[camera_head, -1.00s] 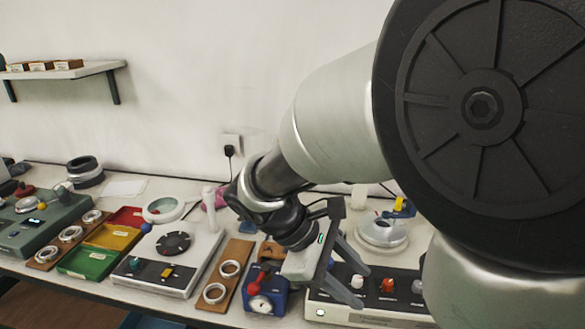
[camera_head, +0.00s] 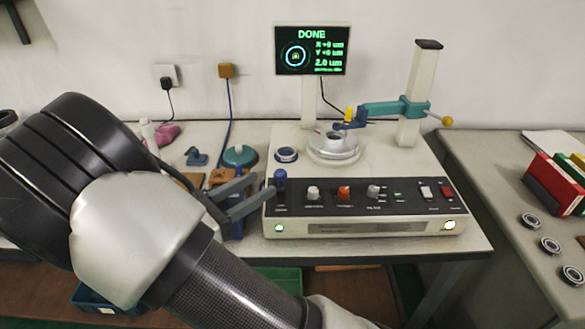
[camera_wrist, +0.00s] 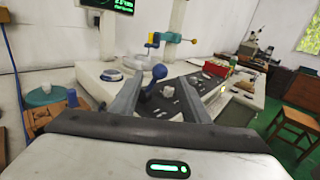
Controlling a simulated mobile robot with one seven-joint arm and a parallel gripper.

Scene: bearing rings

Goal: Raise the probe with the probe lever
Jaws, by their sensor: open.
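A lever with a blue ball knob (camera_head: 280,176) stands at the left end of the black control panel (camera_head: 330,198); it looks like the probe lever. In the wrist view the blue knob (camera_wrist: 159,71) shows between my two fingers. My gripper (camera_head: 266,190) is open, its fingers reaching to the lever from the left; I cannot tell whether they touch it. The probe (camera_head: 348,122), blue with a yellow top, sits on a teal arm (camera_head: 390,108) clamped to a white column (camera_head: 419,85). Its tip is near the ring on the round stage (camera_head: 333,148); contact is unclear.
A screen (camera_head: 311,50) reads DONE. More knobs and switches line the panel to the right of the lever. A teal round item (camera_head: 240,156) and a dark ring (camera_head: 286,155) are close by. A side table (camera_head: 500,185) at right holds several rings and a red bin.

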